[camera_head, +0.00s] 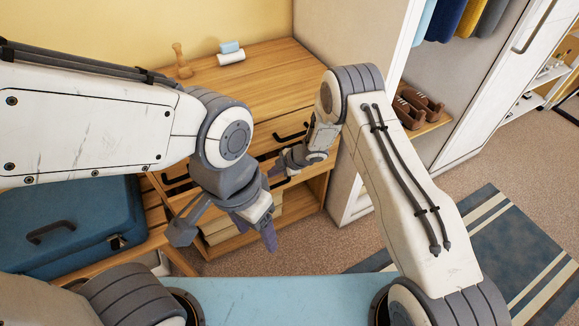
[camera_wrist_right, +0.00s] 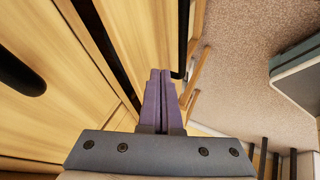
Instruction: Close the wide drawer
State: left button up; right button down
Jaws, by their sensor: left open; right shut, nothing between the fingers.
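The wooden dresser (camera_head: 262,82) has black bar handles on its drawer fronts. The wide drawer (camera_head: 311,173) is the lower one, above an open shelf. Its front appears to stand out from the dresser, but my arms hide much of it. My right gripper (camera_head: 279,168) is shut and empty, close to the drawer front; whether it touches cannot be told. In the right wrist view its purple fingers (camera_wrist_right: 160,98) are together, with wood and a dark gap beyond them. My left gripper (camera_head: 262,226) is open and empty, in front of the dresser's lower part.
A blue suitcase (camera_head: 70,225) lies on a wooden bench at the left. A wooden figure (camera_head: 181,62) and rolled cloths (camera_head: 230,54) stand on the dresser. An open wardrobe with shoes (camera_head: 420,104) is at the right. A striped rug (camera_head: 505,245) covers the right floor.

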jog(key=s+v, duration=0.1)
jog(key=v, duration=0.9)
jog(key=w+d+f+n+t+h+b, duration=0.1)
jog(key=w+d+n+t+b, duration=0.2)
jog(key=d+n+b, duration=0.65)
jog(key=w+d+f+n+t+h+b, duration=0.1)
jog(key=w+d+n+t+b, duration=0.15)
jog(key=d+n+b, duration=0.65)
pick_arm(q)
notch_tip(320, 180, down, 17)
jog(key=p, duration=0.2)
jog(key=shift+d+r, duration=0.15)
jog(key=shift+d, duration=0.2)
pick_arm(e)
jog(key=w+r+x, duration=0.1)
jog(key=x, duration=1.1)
jog(key=shift+w+r+n, duration=0.2)
jog(key=shift+w+n, duration=0.25)
jog(key=shift+w, duration=0.15)
pick_arm(q)
jog(key=shift+s, duration=0.1)
